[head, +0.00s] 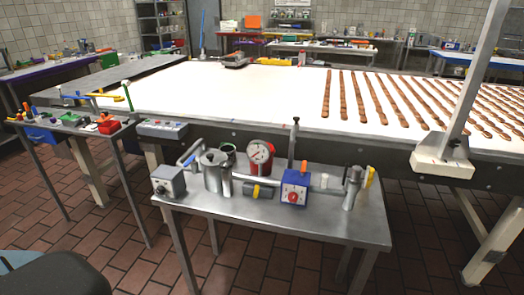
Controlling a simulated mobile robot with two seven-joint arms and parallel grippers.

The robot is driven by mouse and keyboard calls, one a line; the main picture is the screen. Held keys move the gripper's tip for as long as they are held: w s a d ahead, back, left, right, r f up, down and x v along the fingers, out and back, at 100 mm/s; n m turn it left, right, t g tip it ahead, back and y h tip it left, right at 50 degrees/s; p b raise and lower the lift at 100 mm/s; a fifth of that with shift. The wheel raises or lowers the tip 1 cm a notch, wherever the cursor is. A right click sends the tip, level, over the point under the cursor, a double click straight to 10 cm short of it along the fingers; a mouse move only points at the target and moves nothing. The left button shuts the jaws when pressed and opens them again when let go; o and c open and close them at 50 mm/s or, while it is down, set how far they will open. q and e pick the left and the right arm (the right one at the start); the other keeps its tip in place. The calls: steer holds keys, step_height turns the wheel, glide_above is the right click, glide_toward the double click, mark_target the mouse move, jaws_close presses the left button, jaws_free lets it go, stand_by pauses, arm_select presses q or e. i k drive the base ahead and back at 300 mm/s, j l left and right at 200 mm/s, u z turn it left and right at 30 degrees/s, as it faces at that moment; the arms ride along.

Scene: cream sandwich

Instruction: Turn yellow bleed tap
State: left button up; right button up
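A small yellow lever (370,176) stands at the right end of a metal pipe assembly on a low steel table (215,205). It is upright, beside a vertical metal cylinder (352,187), and looks like the yellow tap. Another small yellow part (256,190) sits on a dark fitting in front of the dial gauge. I cannot tell for certain which is the bleed tap. Neither of my grippers is in view.
The assembly also holds a round gauge (260,154), a blue box with red knob (294,189), and a grey box (168,182). A white conveyor (250,90) with rows of brown biscuits runs behind. A side table (75,129) with coloured tools stands left.

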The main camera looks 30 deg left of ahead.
mark_target(257, 188)
steer(key=i+l+u, duration=0.15)
steer(key=u, duration=1.2)
steer(key=l+u, duration=0.85)
steer(key=l, duration=0.4)
steer(key=k+l+u, duration=0.1)
steer(key=l, duration=0.4)
